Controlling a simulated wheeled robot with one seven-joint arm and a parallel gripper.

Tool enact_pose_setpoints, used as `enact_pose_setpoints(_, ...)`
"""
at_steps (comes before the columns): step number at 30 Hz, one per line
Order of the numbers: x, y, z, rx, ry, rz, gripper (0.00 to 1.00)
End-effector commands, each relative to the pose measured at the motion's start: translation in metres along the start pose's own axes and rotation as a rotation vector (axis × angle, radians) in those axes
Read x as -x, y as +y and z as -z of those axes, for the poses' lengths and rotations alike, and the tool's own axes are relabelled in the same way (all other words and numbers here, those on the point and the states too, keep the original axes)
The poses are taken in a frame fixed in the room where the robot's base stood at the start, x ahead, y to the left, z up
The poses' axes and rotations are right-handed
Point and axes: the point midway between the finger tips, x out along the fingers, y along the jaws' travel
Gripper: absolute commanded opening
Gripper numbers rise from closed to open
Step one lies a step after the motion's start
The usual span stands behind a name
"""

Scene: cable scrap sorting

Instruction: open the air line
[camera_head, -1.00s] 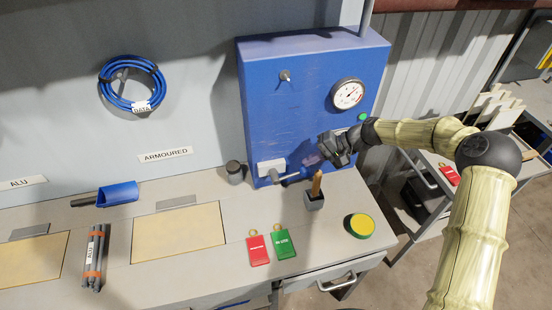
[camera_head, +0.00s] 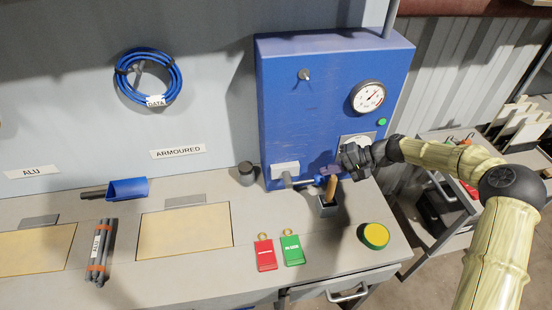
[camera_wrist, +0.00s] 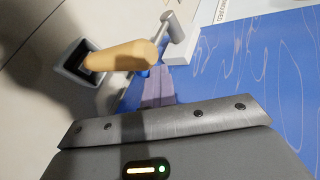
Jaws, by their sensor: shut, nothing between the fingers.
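The blue air cabinet (camera_head: 300,110) stands at the back of the bench with a pressure gauge (camera_head: 368,97) at its upper right. A grey valve lever (camera_head: 302,183) sticks out sideways low on its front, beside a white plate (camera_head: 285,170). The lever also shows in the wrist view (camera_wrist: 174,32), near the top. My gripper (camera_head: 330,171) is shut and empty, low in front of the cabinet and just right of the lever's end. Its fingers (camera_wrist: 157,88) appear below the lever in the wrist view. I see no clear contact with the lever.
A wooden-handled tool (camera_head: 331,188) stands in a dark holder (camera_head: 328,208) close below my gripper; it is also large in the wrist view (camera_wrist: 120,57). Red (camera_head: 265,254) and green (camera_head: 292,249) tags and a yellow-topped button (camera_head: 375,235) lie in front. A dark cup (camera_head: 246,173) stands left.

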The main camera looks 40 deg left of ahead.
Motion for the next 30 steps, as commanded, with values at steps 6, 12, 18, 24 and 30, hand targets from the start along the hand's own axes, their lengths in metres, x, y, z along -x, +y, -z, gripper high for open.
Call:
enact_pose_setpoints(6,0.005,-0.001,-0.001,-0.003,-0.003,-0.010,0.00)
enact_pose_setpoints(12,0.024,-0.028,0.000,0.000,0.001,-0.004,0.00)
enact_pose_setpoints(18,0.052,-0.025,0.002,0.000,0.005,-0.002,0.00)
enact_pose_setpoints(24,0.090,-0.024,0.004,0.002,0.005,-0.001,0.00)
enact_pose_setpoints(30,0.118,-0.023,0.004,0.001,0.002,0.000,0.00)
